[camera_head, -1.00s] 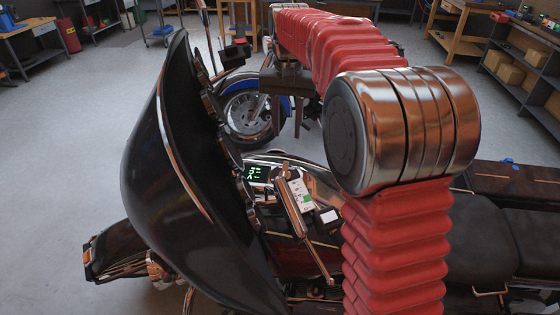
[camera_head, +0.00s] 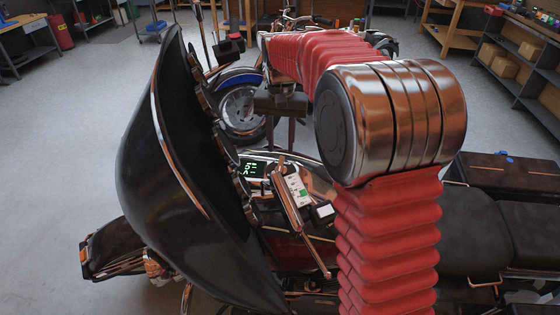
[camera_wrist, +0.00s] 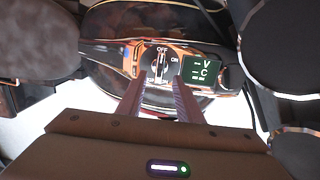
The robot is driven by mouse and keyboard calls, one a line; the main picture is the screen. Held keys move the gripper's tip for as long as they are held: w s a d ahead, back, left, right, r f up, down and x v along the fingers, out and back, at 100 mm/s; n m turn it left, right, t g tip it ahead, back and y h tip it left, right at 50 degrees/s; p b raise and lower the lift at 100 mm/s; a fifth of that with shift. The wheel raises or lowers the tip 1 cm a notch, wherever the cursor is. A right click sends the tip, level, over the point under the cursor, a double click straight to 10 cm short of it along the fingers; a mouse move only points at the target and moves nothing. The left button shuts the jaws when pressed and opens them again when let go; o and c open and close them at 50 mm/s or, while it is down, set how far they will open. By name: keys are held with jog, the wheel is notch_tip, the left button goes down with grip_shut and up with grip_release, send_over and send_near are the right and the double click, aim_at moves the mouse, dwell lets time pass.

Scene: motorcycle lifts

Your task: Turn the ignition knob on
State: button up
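The ignition knob (camera_wrist: 160,66) is on the motorcycle's console in the wrist view, a small upright light handle on a dark round face. Its handle lines up with the OFF label above it; the ON label is to its upper right. My gripper (camera_wrist: 159,82) is open, with one finger on each side below the knob in the picture. Nothing is between the fingers, and I cannot tell if they touch the knob. In the head view my gripper (camera_head: 281,146) hangs above the console, where the knob cannot be made out.
A chrome lever (camera_head: 295,210) and the seat (camera_head: 470,230) are nearby. Another motorcycle's wheel (camera_head: 240,108) is behind.

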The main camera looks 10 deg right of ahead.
aim_at(280, 163)
notch_tip(280, 163, down, 7)
jog(key=shift+r, duration=0.1)
dwell(0.4)
grip_shut()
